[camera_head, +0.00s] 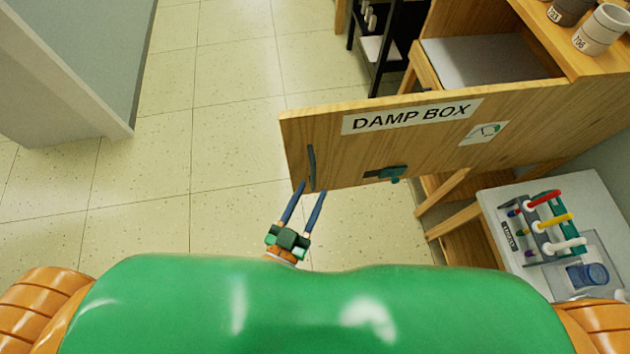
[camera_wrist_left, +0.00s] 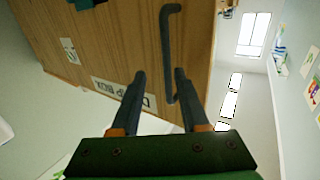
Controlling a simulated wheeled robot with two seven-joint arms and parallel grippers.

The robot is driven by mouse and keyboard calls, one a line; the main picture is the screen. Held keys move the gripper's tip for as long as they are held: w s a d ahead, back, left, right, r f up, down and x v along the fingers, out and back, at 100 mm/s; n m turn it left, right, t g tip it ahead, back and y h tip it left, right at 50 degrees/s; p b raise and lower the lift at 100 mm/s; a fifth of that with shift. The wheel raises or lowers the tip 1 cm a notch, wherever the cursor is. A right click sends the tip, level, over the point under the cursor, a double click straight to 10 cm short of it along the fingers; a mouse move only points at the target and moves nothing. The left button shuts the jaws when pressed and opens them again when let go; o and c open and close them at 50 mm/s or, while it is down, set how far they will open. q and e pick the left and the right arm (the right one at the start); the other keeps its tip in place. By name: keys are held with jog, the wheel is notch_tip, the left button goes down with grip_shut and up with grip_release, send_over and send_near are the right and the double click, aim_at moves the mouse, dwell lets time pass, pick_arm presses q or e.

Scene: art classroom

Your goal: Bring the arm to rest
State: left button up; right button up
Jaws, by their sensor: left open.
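My left gripper (camera_head: 307,188) is open, with two dark blue fingers pointing at the lower left part of a wooden door marked DAMP BOX (camera_head: 420,140). The door stands open. Its dark bar handle (camera_head: 311,167) is just beyond the fingertips in the head view. In the left wrist view the gripper (camera_wrist_left: 160,75) has the handle (camera_wrist_left: 166,50) between and beyond its fingers. Nothing is held, and I cannot tell whether a finger touches the handle. My right gripper is not in view.
The cabinet (camera_head: 590,50) behind the door has mugs (camera_head: 602,28) on top. A grey partition (camera_head: 85,60) stands at the left. Tiled floor (camera_head: 190,180) is clear between.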

pick_arm(q)
jog(key=v, duration=0.3)
jog(key=shift+s+a, duration=0.15)
jog(key=shift+s, duration=0.15)
jog(key=s+a+f+g+y, duration=0.1)
jog(key=s+a+f+g, duration=0.2)
jog(key=f, duration=0.5)
jog(key=s+a+f+g+y, duration=0.2)
jog(key=s+a+f+g, duration=0.15)
jog(key=f, duration=0.45)
jog(key=s+a+f+g+y, duration=0.15)
jog(key=f+g, duration=0.25)
jog(key=f, duration=0.4)
jog(key=s+a+f+n+g+y, duration=0.1)
jog(key=s+a+f+g, duration=0.4)
jog(key=s, duration=0.5)
jog(key=shift+a+f+n+y, duration=0.3)
jog(key=shift+a+y, duration=0.05)
jog(key=shift+a, duration=0.7)
